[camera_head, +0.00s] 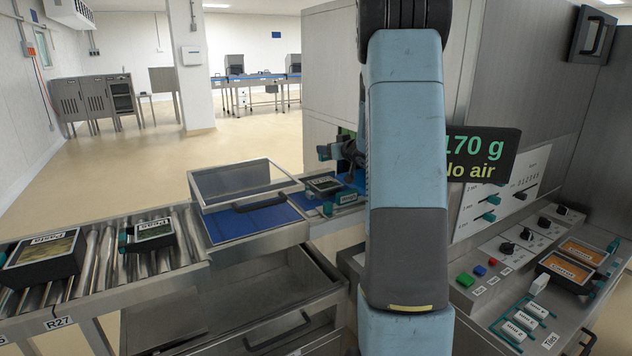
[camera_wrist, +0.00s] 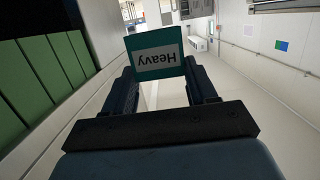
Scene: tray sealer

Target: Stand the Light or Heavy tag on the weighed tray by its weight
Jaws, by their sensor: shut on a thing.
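My gripper (camera_wrist: 160,72) is shut on a teal tag (camera_wrist: 154,45) with a white label reading "Heavy", upside down in the wrist view. In the head view my gripper (camera_head: 342,150) is beyond the lidded station, largely hidden by my arm. A dark labelled tray (camera_head: 324,184) sits on the blue belt just below it and appears apart from it. The display (camera_head: 485,155) shows "170 g" and "No air"; my arm covers its left edge, so a leading digit may be hidden. I cannot tell which tray is the weighed one.
Two dark trays (camera_head: 42,258) and (camera_head: 153,234) sit on the rollers at left. A raised clear lid (camera_head: 243,178) stands before the belt. At right are a control panel (camera_head: 510,235), a teal rack (camera_head: 497,325) with several labelled pieces, and orange-topped trays (camera_head: 567,268).

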